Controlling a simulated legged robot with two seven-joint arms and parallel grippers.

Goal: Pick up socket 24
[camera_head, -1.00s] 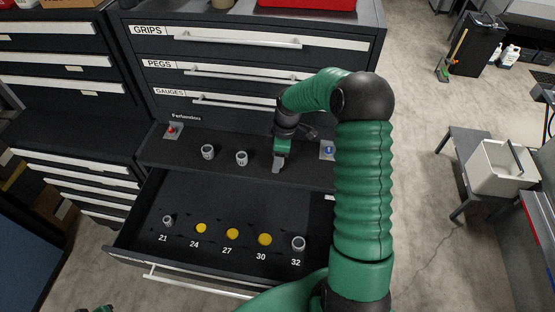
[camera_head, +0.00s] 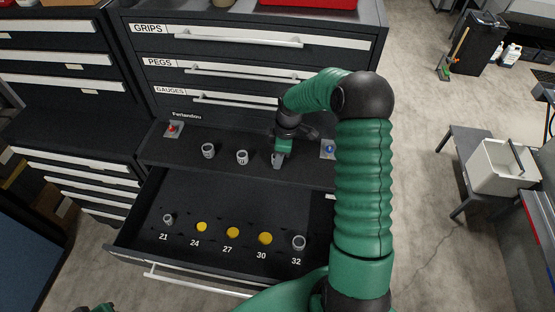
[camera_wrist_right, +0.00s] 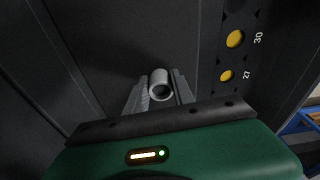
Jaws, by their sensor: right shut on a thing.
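My right gripper (camera_head: 279,159) is over the black ledge (camera_head: 180,150) above the open drawer. In the right wrist view a grey, hollow socket (camera_wrist_right: 160,78) sits between its two fingers, which are shut on it. I cannot read a size on this socket. Two more grey sockets stand on the ledge to its left, one at the far left (camera_head: 208,150) and one nearer (camera_head: 242,157). In the drawer, spots 24 (camera_head: 201,227), 27 (camera_head: 233,232) and 30 (camera_head: 265,239) show bare yellow discs.
The open drawer (camera_head: 130,225) holds a socket at 21 (camera_head: 168,219) and one at 32 (camera_head: 299,242). A red button (camera_head: 173,128) and a blue button (camera_head: 328,149) flank the ledge. Closed drawers rise behind it. A grey bin (camera_head: 495,168) stands on a table at right.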

